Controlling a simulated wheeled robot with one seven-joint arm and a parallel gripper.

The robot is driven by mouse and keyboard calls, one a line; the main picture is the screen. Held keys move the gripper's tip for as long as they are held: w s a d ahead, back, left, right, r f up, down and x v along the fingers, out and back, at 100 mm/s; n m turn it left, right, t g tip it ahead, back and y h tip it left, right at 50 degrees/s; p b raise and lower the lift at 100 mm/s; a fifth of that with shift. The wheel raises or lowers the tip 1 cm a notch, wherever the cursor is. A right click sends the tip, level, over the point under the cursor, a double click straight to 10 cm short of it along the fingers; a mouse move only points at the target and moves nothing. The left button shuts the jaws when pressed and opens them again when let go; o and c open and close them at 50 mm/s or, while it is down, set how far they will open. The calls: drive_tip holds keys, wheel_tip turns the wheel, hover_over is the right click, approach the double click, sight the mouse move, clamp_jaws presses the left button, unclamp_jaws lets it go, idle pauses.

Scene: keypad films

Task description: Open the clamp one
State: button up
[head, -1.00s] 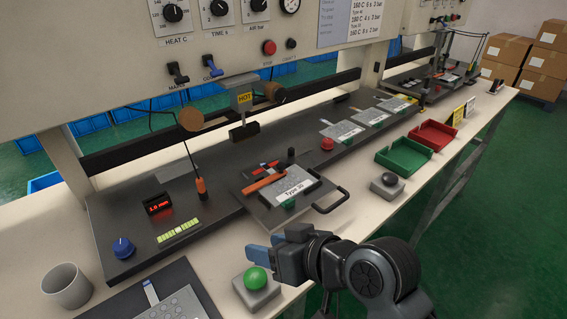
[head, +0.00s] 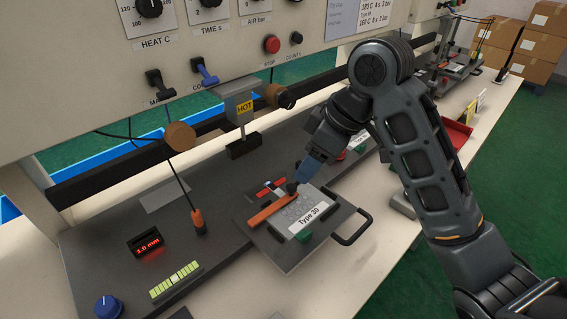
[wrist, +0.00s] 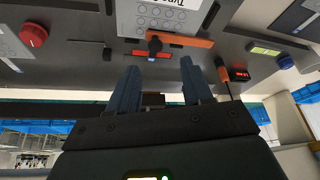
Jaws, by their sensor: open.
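The clamp is an orange bar (head: 272,209) lying across the grey keypad film on a dark plate (head: 285,250), with a black knob (head: 292,187) at its right end. In the wrist view the orange bar (wrist: 187,39) and the black knob (wrist: 155,45) show just beyond the fingertips. The film carries a white label, "Type 30" (head: 312,221). My gripper (head: 308,172) is above the far right corner of the plate, close to the knob. In the wrist view my gripper (wrist: 160,68) has its blue fingers apart and nothing between them, with the knob roughly in line with the gap.
The hot head (head: 242,115) hangs behind the plate. A black handle (head: 355,228) sticks out at the plate's front right. An orange-tipped probe (head: 198,220) on a cable and a red display (head: 148,243) stand to the left. A red knob (wrist: 33,34) shows in the wrist view.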

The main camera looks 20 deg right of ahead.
sight(292, 186)
drive_tip(key=x, duration=0.1)
drive_tip(key=b+x, duration=0.1)
drive_tip(key=x, duration=0.1)
drive_tip(key=b+x, duration=0.1)
drive_tip(key=x, duration=0.1)
drive_tip(key=shift+w+d+f, duration=0.15)
drive_tip(key=shift+w+f, duration=0.05)
drive_tip(key=shift+w, duration=0.2)
drive_tip(key=shift+x, duration=1.15)
drive_tip(key=shift+c, duration=0.2)
clamp_jaws()
